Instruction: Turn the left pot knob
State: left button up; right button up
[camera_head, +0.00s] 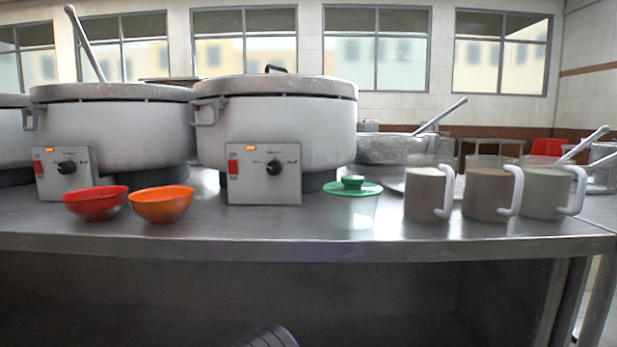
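Two large grey stockpots stand on the steel counter. The left pot (120,135) has a control panel with a black knob (67,167), a small orange light and a red switch. A ladle handle (86,44) sticks up from its top. The right pot (285,120) has a lid and a similar panel with its own black knob (274,167). A third pot (13,135) is cut off at the left edge. A dark ridged part shows at the bottom edge; I cannot tell what it is. Neither of my grippers can be made out.
A red bowl (95,205) stands in front of the left pot's panel, with an orange bowl (160,206) beside it. A green-lidded container (352,205) and three handled jugs, one being the left jug (425,192), stand to the right. The counter's front edge (300,246) is bare.

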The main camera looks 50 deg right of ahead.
aim_at(274, 167)
jog(key=k, duration=0.4)
jog(key=z, duration=0.95)
